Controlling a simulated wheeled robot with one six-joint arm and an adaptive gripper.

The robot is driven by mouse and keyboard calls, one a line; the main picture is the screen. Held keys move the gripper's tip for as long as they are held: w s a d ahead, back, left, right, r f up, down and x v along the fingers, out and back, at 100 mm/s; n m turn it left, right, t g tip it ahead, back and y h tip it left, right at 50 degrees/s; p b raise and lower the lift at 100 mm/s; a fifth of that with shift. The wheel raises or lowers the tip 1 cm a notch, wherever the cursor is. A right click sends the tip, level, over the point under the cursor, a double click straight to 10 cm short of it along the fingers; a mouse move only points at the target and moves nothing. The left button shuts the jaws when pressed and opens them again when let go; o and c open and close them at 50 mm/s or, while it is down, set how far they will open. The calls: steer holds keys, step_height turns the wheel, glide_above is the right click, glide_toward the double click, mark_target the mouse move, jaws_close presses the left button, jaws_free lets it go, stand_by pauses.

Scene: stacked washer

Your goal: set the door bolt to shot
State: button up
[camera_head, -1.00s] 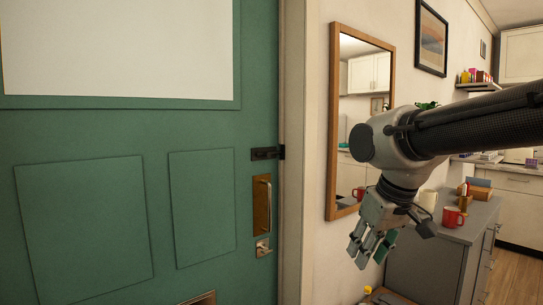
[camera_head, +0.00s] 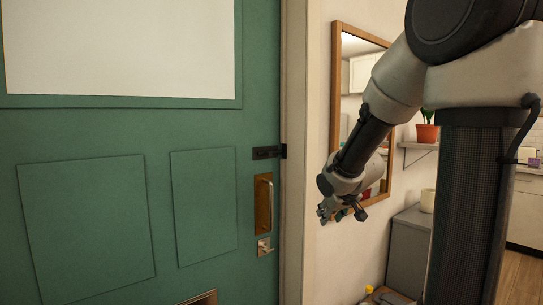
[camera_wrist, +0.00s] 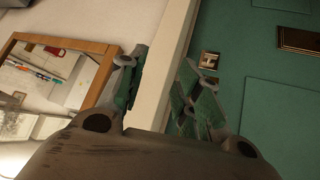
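The door bolt (camera_head: 267,153) is a small dark fitting on the right edge of the green door (camera_head: 120,130), reaching to the door frame. Its exact position is too small to tell. Below it are a pull handle (camera_head: 264,204) on a brass plate and a small latch plate (camera_head: 264,247). My gripper (camera_head: 342,214) is right of the door frame, in front of the wall, lower than the bolt and apart from it. In the wrist view my gripper (camera_wrist: 165,88) has its fingers spread with nothing between them but the view of the door frame. The bolt is not clearly visible there.
A wood-framed mirror (camera_head: 335,95) hangs on the wall right of the door frame (camera_head: 293,130), close behind my arm. A grey cabinet (camera_head: 408,245) stands at lower right. The space in front of the door is clear.

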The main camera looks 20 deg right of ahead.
steer(key=w+a+r+n+t+y, duration=0.1)
steer(key=w+a+r+t+y, duration=0.35)
steer(key=w, duration=0.45)
steer(key=t+y, duration=0.3)
steer(key=t, duration=0.1)
glide_toward(271, 154)
steer(key=w, duration=0.3)
steer(key=shift+n, duration=0.4)
steer(key=x, duration=0.7)
steer(key=shift+a, duration=0.35)
jaws_close()
